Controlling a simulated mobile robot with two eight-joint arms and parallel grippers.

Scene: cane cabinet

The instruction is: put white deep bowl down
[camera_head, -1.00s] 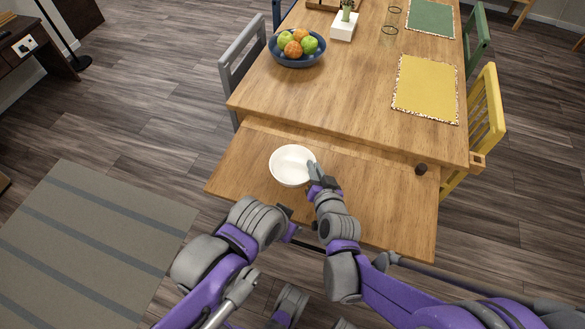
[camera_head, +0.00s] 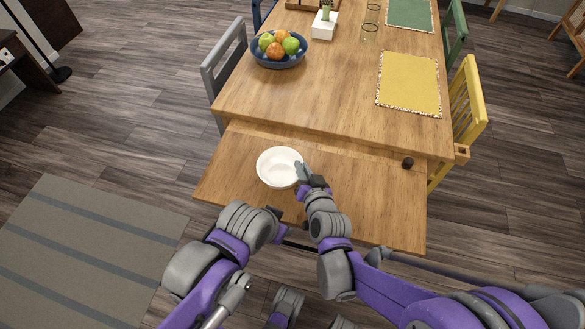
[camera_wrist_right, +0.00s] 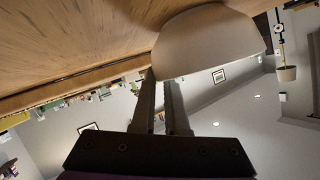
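The white deep bowl (camera_head: 279,168) is upright over the left half of the wooden pull-out leaf (camera_head: 375,205) at the table's near end. Whether its base touches the leaf cannot be told. My right gripper (camera_head: 302,174) is at the bowl's right rim, its fingers close together with the rim between them. In the right wrist view, the bowl's pale outer side (camera_wrist_right: 208,45) is at the tips of the two fingers (camera_wrist_right: 160,82). My left gripper (camera_head: 282,232) is low, by the leaf's near edge, apart from the bowl; its fingers are mostly hidden.
The main wooden table (camera_head: 310,95) carries a blue fruit bowl (camera_head: 278,60), a yellow placemat (camera_head: 409,82) and a white planter (camera_head: 324,27). A grey chair (camera_head: 226,65) and a yellow chair (camera_head: 463,115) flank it. The leaf's right half is mostly clear.

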